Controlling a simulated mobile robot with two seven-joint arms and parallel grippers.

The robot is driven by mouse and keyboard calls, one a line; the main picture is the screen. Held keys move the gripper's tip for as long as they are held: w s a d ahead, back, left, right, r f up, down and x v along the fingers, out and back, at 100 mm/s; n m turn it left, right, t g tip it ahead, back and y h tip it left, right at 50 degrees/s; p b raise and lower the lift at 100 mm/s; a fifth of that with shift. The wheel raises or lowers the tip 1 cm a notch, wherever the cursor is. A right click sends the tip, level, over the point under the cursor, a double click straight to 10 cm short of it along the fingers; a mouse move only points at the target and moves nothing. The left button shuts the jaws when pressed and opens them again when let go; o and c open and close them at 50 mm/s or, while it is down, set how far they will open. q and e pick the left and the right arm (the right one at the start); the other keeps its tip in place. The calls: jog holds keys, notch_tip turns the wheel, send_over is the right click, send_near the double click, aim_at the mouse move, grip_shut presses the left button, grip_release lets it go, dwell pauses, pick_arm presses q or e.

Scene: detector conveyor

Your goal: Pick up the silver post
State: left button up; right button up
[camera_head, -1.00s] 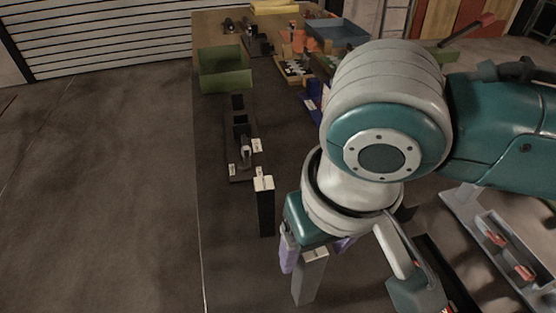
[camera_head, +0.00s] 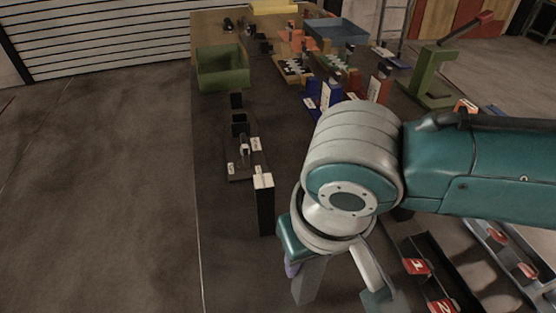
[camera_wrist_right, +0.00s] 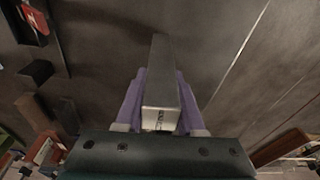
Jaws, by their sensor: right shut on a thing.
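The silver post (camera_head: 309,279) is a tall grey block near the front of the table, below my right gripper (camera_head: 300,262) in the head view. In the right wrist view the silver post (camera_wrist_right: 161,80) lies between the two purple fingers of my right gripper (camera_wrist_right: 160,100), which are closed on its sides. A small printed label shows on its near end. In the head view, the arm and wrist hide the post's top. I cannot tell whether its foot touches the table. My left gripper is not in view.
A black post with a white top (camera_head: 264,195) stands just left of the silver post. A black fixture (camera_head: 240,165) lies behind it and a green bin (camera_head: 222,70) further back. A black tray with red numbered tags (camera_head: 435,270) is at the right. The table's left edge is close.

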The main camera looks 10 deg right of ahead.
grip_shut()
jog(key=shift+r, duration=0.1)
dwell(0.3)
